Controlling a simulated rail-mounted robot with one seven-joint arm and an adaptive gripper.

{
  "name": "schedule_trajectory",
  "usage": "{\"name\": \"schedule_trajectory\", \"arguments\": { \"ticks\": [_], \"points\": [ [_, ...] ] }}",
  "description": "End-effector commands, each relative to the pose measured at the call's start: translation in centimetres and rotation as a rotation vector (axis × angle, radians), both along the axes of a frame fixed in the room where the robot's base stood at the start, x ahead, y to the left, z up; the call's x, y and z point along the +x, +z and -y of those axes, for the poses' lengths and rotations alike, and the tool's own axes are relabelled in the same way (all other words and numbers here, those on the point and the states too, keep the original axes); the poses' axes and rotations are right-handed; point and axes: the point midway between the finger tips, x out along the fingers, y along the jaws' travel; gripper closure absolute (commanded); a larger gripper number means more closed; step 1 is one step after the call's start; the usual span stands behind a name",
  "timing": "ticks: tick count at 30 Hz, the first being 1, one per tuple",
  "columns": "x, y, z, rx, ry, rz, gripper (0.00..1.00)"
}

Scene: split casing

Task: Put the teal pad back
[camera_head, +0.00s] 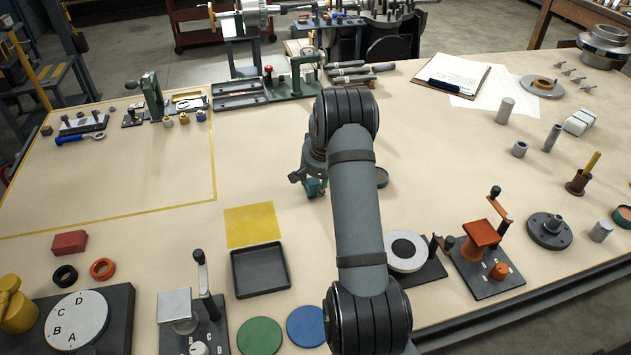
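My gripper (304,182) hangs over the middle of the table, left of my forearm, partly hidden by my own arm. A small teal piece (315,187) shows right at its fingertips. I cannot tell whether it is gripped or lies just beneath or behind the fingers, nor whether it is the teal pad. A green round disc (259,336) and a blue round disc (306,326) lie flat at the front edge, apart from the gripper.
A yellow square (250,225) and a dark tray (260,270), seemingly empty, lie left of my arm. Lever fixtures stand at front left (197,320) and front right (484,262). A clipboard (452,75) lies at the back. The yellow-outlined area's centre is clear.

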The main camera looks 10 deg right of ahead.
Motion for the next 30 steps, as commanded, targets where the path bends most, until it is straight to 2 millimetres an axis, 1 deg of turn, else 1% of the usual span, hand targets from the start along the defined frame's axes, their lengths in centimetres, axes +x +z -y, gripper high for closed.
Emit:
{"name": "schedule_trajectory", "arguments": {
  "ticks": [1,6,8,15,19,23,30],
  "points": [
    [0.0,0.0,0.0,0.0,0.0,0.0,0.56],
    [0.0,0.1,0.0,0.0,0.0,0.0,0.46],
    [0.0,0.1,0.0,0.0,0.0,0.0,0.44],
    [0.0,0.1,0.0,0.0,0.0,0.0,0.44],
    [-0.1,0.7,0.0,0.0,0.0,0.002,0.44],
    [-0.8,2.6,0.0,-0.001,0.001,0.004,0.44],
    [-2.8,7.5,0.1,-0.001,0.0,0.006,0.44]
  ]
}}
